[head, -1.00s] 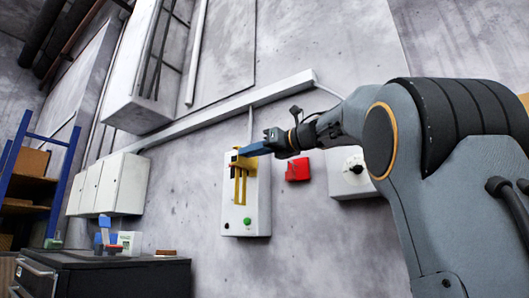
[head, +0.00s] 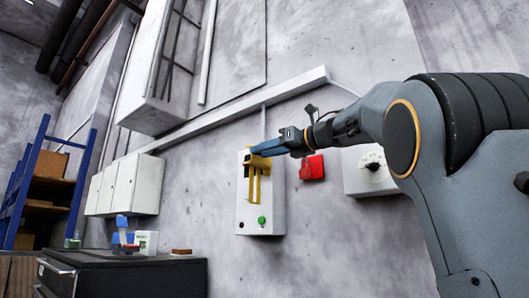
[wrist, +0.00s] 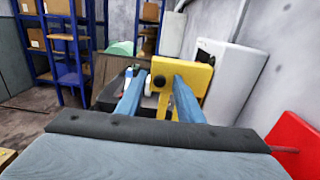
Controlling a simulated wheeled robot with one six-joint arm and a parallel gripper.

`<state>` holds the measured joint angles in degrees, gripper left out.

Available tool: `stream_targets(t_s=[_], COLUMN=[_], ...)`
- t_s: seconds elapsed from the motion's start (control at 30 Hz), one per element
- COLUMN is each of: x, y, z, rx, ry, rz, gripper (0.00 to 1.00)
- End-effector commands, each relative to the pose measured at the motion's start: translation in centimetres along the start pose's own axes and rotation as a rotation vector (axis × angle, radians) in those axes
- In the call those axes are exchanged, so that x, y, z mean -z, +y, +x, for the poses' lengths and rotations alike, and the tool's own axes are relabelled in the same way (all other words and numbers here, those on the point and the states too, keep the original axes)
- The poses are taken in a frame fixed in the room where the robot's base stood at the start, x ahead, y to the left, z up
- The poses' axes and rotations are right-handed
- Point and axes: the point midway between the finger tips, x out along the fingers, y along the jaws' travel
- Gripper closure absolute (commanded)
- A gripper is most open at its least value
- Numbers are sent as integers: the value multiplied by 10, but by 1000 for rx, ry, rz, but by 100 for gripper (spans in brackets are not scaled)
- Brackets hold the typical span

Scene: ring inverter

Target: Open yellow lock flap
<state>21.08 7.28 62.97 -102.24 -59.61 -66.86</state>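The yellow lock flap (wrist: 201,74) is a thick plate with a dark round hole, seen close up in the wrist view. In the head view, yellow parts (head: 256,186) sit on the front of a pale wall-mounted switch box (head: 272,212), which has a green button below. My gripper (wrist: 157,92) has two blue fingers standing apart, so it is open. The right finger overlaps the yellow plate in the picture; the left finger is left of it. I cannot tell whether either touches. In the head view my gripper is at the box's top, partly covering the yellow parts.
A red box (head: 312,168) is on the wall just right of the switch box, and a grey box with a dark knob (head: 372,166) is further right. A dark bench (head: 120,278) stands lower left. Blue shelving (wrist: 62,45) is in the background.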

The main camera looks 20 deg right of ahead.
Motion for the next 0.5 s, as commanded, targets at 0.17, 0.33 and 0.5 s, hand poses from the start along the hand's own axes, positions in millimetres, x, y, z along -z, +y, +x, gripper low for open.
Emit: stream_targets(t_s=[0.17, 0.33, 0.5], x=[-2, -1, -1], y=[0, -1, -1], z=[-21, -49, -69], rx=[4, 4, 2], ry=[-1, 0, 0], rz=[0, 1, 0], gripper=[66, 66, 66])
